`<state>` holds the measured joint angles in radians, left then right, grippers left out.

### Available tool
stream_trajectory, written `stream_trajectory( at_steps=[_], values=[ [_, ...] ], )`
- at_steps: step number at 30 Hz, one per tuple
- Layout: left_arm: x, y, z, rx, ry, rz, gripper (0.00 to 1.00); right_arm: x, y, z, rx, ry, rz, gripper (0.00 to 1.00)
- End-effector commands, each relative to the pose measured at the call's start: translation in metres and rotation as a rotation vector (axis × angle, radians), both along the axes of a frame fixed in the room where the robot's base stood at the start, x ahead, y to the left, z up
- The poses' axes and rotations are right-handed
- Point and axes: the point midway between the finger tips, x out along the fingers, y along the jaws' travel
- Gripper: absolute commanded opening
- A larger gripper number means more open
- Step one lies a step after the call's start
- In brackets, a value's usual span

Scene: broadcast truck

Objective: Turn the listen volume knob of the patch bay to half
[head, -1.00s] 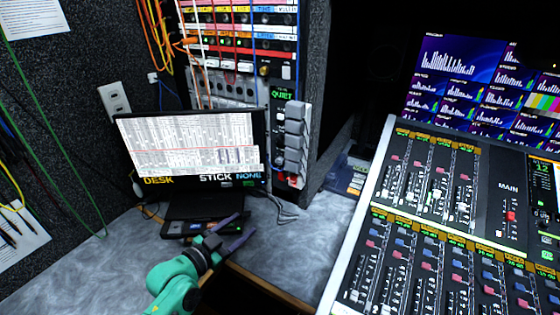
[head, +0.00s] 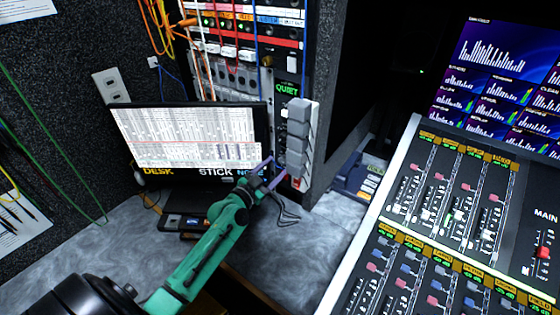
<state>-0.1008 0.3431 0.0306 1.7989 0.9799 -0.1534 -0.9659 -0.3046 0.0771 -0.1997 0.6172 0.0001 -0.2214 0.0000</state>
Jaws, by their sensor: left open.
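The patch bay (head: 232,80) stands in the rack at the back, with several coloured cables plugged into its upper rows. A small brass-coloured knob (head: 267,61) shows at its right side; I cannot read a label, so I cannot tell whether it is the listen volume knob or how far it is turned. My left gripper (head: 275,171) is open and empty, in front of the laptop's lower right corner and below the patch bay. Its fingers point toward the grey-block panel. My right gripper is not in view.
The panel with a green "QUIET" display (head: 287,88) and stacked grey blocks (head: 297,138) is right of the laptop screen (head: 185,137). A mixing desk (head: 420,255) fills the right. Cables hang at left. Grey worktop (head: 90,245) is clear at left.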

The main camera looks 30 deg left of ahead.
Motion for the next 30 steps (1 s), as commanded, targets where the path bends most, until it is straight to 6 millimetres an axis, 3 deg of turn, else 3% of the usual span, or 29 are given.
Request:
stream_trajectory(
  at_steps=[5,13,14,18,19,30],
  values=[
    [0.027,-0.004,0.001,-0.001,-0.001,0.000,0.64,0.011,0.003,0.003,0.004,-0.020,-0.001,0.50],
    [0.031,-0.005,-0.001,0.000,0.000,0.000,0.64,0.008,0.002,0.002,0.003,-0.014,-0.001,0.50],
    [0.031,-0.005,-0.001,0.000,0.000,0.000,0.60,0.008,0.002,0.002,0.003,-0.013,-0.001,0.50],
    [0.031,-0.004,-0.001,0.000,0.000,0.000,0.06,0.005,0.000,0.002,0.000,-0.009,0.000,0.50],
    [0.031,-0.004,-0.001,0.000,0.000,0.000,0.00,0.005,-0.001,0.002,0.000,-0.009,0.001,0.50],
    [0.031,-0.004,-0.001,-0.034,0.005,-0.001,0.00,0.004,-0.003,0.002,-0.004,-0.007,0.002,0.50]
  ],
)
